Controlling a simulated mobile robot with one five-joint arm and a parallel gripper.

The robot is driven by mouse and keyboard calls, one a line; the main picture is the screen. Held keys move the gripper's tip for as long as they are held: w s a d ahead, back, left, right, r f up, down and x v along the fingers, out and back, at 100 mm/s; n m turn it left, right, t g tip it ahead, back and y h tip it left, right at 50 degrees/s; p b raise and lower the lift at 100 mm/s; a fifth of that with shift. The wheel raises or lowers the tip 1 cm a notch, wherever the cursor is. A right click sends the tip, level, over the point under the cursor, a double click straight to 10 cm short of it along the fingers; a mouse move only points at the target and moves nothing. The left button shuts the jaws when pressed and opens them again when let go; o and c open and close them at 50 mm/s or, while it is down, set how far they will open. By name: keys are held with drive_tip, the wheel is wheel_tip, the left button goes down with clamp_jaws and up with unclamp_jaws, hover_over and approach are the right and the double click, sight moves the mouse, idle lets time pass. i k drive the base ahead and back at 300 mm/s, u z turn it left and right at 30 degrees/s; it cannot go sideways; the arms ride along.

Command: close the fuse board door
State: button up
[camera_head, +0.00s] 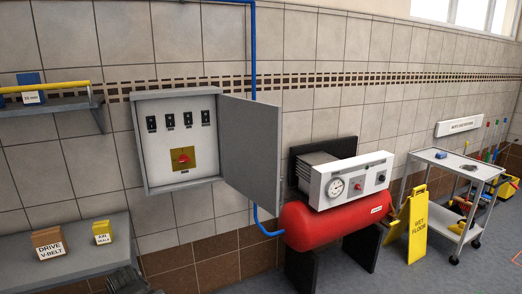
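The fuse board (178,139) is a grey box on the tiled wall, left of centre. Inside it are several black switches in a row and a red rotary knob (183,157) on a yellow plate. Its grey door (250,150) is hinged on the right side and stands wide open, swung out to the right of the box. My gripper is not in view.
A red compressor tank (330,222) with a gauge panel (350,180) stands right of the door. A blue pipe (253,50) runs down behind the door. A shelf (50,107) and a bench (80,262) with boxes are at left. A yellow wet floor sign (418,228) and a trolley (455,167) stand at right.

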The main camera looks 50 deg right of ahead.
sight(251, 129)
drive_tip(key=u, duration=2.65)
drive_tip(key=k, duration=2.85)
drive_tip(key=z, duration=2.35)
